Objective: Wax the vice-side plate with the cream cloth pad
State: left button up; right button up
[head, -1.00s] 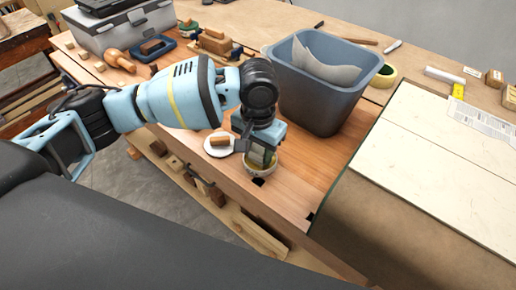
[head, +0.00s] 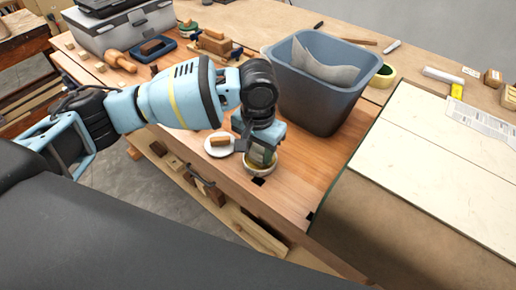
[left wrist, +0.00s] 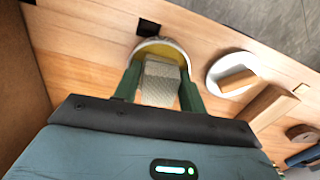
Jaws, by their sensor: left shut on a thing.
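My left gripper (head: 263,160) is over a small round bowl (head: 252,171) at the bench's front edge; the bowl holds something yellowish. In the left wrist view, its green fingers (left wrist: 160,88) are shut on a cream cloth pad (left wrist: 160,83). The pad overlaps the bowl (left wrist: 172,45) in that view; I cannot tell whether it touches the contents. The pad is hardly visible in the head view. A large curved form with cream panels (head: 440,150) stands at right; I cannot tell which part is the vice-side plate. My right gripper is out of view.
A white saucer (head: 229,150) with a wooden block stands left of the bowl. A blue-grey bin (head: 318,102) stands behind the gripper. A grey toolbox (head: 122,35), a mallet (head: 118,61) and planes are at back left. Bare bench lies between bowl and curved form.

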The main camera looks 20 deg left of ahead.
aim_at(258, 150)
pick_arm(q)
jog(key=shift+s+f, duration=0.1)
jog(key=shift+f, duration=0.1)
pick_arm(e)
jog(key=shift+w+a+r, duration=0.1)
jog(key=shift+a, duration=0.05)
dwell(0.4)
pick_arm(q)
jog(key=shift+f, duration=0.1)
dwell(0.9)
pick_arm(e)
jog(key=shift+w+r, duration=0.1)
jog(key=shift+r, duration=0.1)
